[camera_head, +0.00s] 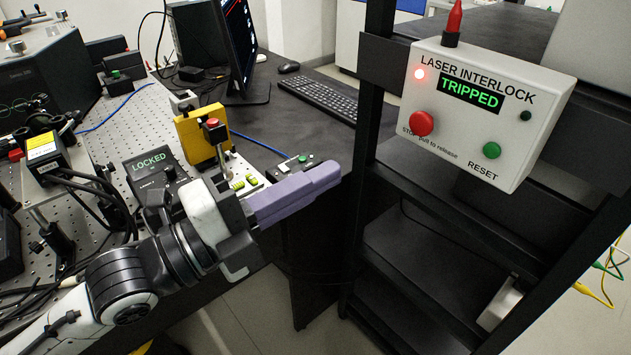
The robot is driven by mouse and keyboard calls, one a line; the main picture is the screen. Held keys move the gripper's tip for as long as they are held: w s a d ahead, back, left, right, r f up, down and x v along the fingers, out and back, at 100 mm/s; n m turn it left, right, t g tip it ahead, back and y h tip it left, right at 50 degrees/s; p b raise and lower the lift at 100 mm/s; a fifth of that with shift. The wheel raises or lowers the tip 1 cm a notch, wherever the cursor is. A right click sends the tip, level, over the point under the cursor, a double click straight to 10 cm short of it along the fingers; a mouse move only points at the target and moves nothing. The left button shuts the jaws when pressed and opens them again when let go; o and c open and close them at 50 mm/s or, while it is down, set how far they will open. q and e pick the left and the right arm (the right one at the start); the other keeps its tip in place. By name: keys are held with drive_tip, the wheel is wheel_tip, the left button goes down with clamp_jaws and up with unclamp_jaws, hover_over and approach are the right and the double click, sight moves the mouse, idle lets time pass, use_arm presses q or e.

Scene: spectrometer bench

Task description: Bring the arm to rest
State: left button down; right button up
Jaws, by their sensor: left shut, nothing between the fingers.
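My left arm comes in from the lower left. Its gripper (322,180), with purple fingers, is shut and empty. It is in front of the bench edge, left of the black rack and apart from it. The laser interlock box (482,125) is on the rack at the upper right. Its display reads TRIPPED and a red lamp is lit. It has a red stop button (421,124) and a green reset button (491,149). My right gripper is not in view.
A perforated optical bench (110,122) at left carries a box reading LOCKED (152,170) and a yellow device (200,136). A monitor (240,45) and keyboard (318,96) stand on the dark desk behind. The black rack (374,100) stands at right. Open floor shows below the gripper.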

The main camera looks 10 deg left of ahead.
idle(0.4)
use_arm(q)
drive_tip(key=a+f+n+y, duration=0.35)
drive_tip(key=f+n, duration=0.35)
drive_tip(key=f, duration=0.5)
drive_tip(key=a+f+n+y, duration=0.2)
drive_tip(key=f+n+y, duration=0.2)
drive_tip(key=f+n, duration=0.6)
drive_tip(key=s+a+f+n+g+y, duration=0.1)
drive_tip(key=s+f+n, duration=0.1)
drive_tip(key=s+f, duration=0.2)
drive_tip(key=s+f+n+g+y, duration=0.1)
drive_tip(key=s+f+n+g, duration=0.1)
drive_tip(key=f, duration=0.8)
drive_tip(key=s+a+f+n+g+y, duration=0.1)
drive_tip(key=s+f+n+g, duration=0.1)
drive_tip(key=s+f, duration=0.5)
drive_tip(key=shift+a+f+n, duration=0.3)
drive_tip(key=shift+f+n, duration=0.1)
drive_tip(key=shift+n, duration=0.5)
drive_tip(key=shift+y, duration=0.25)
